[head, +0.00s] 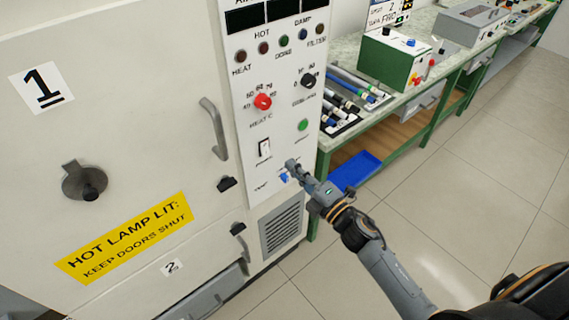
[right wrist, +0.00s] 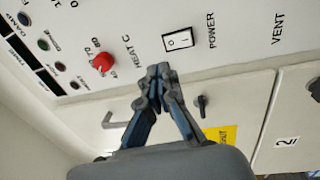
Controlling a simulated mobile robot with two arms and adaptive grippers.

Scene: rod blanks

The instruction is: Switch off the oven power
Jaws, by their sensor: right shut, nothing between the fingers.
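The oven's power switch (head: 264,148) is a white rocker in a dark frame on the control panel (head: 287,78). In the right wrist view the switch (right wrist: 179,40) sits beside the word POWER, just beyond the fingertips. I cannot tell which side of the rocker is pressed. My right gripper (head: 291,166) is shut and empty, in front of the lower panel, to the right of and below the switch in the head view. In the right wrist view its closed fingertips (right wrist: 158,72) appear apart from the switch. My left gripper is not in view.
A red heat knob (head: 263,102), a black knob (head: 308,80), a green button (head: 303,125) and a blue vent control (head: 284,177) surround the switch. Door handles (head: 213,128) stick out at left. A green bench (head: 322,160) with rods stands at right. The floor is clear.

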